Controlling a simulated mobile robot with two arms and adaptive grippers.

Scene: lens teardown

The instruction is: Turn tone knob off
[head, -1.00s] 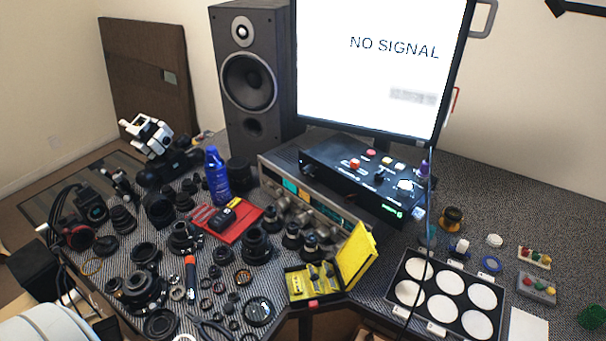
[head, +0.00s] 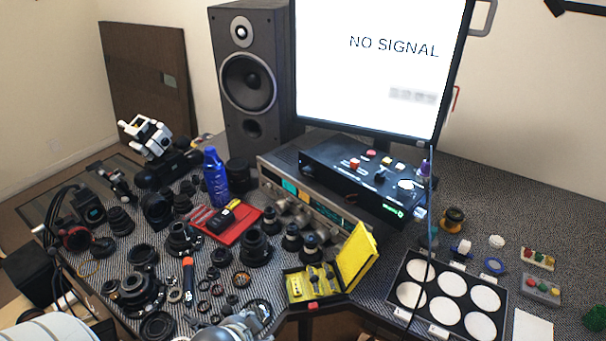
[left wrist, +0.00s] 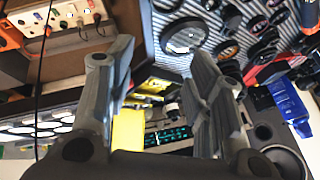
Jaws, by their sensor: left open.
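A silver receiver (head: 275,174) with a lit teal display stands under the black box, with several round knobs (head: 282,206) along its front. I cannot read which knob is the tone knob or how it is set. The receiver's teal display (left wrist: 170,134) also shows upside down in the left wrist view, between my fingers. My left gripper (head: 246,322) is at the bottom of the head view, over the desk's front edge, well short of the knobs. In the left wrist view its fingers (left wrist: 160,70) are apart with nothing held. My right gripper is not in view.
Lenses (head: 254,247) crowd the desk in front of the receiver's left part. An open yellow case (head: 356,257) stands before its right part. A tray of white discs (head: 452,316) lies to the right.

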